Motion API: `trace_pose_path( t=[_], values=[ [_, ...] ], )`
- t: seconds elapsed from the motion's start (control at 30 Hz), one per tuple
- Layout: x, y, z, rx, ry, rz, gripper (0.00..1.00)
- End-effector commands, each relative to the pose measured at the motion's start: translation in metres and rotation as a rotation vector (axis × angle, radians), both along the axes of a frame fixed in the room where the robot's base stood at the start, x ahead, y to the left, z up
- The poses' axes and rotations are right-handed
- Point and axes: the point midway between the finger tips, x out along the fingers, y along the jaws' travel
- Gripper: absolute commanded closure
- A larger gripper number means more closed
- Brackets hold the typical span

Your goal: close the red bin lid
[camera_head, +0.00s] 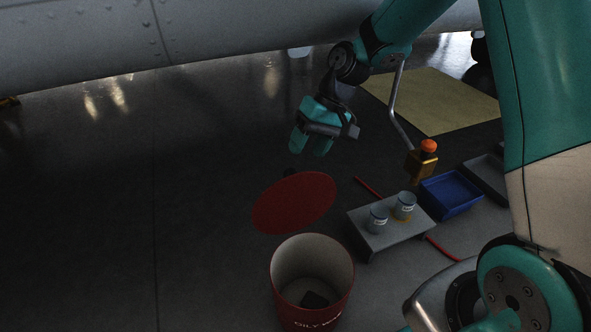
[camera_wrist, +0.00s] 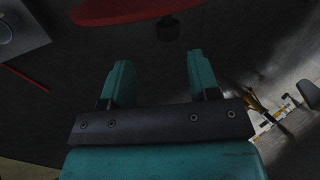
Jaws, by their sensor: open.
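The red bin (camera_head: 291,299) stands upright at the bottom middle of the head view, with its mouth open and a dark item (camera_head: 314,299) inside. Its round red lid (camera_head: 294,202) is open, tilted up behind the bin's mouth. A dark knob (camera_head: 290,171) shows at the lid's far side. In the wrist view the lid (camera_wrist: 120,12) crosses the top, with the knob (camera_wrist: 168,28) under it. My gripper (camera_head: 309,150) is open and empty, beyond and above the lid, fingers pointing down. In the wrist view its fingers (camera_wrist: 158,62) point toward the knob, apart from it.
A low grey stand (camera_head: 375,240) with two tins (camera_head: 378,218) is right of the bin. A blue tray (camera_head: 450,195) and a yellow box with orange top (camera_head: 424,158) are farther right. A yellow mat (camera_head: 430,100) lies behind. Floor to the left is clear; a grey fuselage (camera_head: 150,35) overhangs the back.

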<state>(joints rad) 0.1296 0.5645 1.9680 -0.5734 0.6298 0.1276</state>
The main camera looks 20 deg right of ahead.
Motion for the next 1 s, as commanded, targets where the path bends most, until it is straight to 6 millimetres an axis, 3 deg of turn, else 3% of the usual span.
trace_pose_path(
  t=[0.1,0.3,0.63,0.9,0.93,0.97,1.0],
  values=[
    [-0.001,0.018,-0.022,0.000,0.001,0.020,0.44],
    [-0.003,0.035,-0.050,-0.001,0.001,0.023,0.44],
    [-0.003,0.037,-0.054,-0.001,-0.001,0.017,0.44],
    [-0.003,0.036,-0.053,-0.001,-0.001,0.015,1.00],
    [-0.003,0.036,-0.053,-0.001,-0.001,0.015,1.00],
    [-0.002,0.022,-0.053,-0.001,-0.001,0.010,1.00],
    [-0.003,0.027,-0.053,-0.002,-0.001,0.014,1.00]
  ],
)
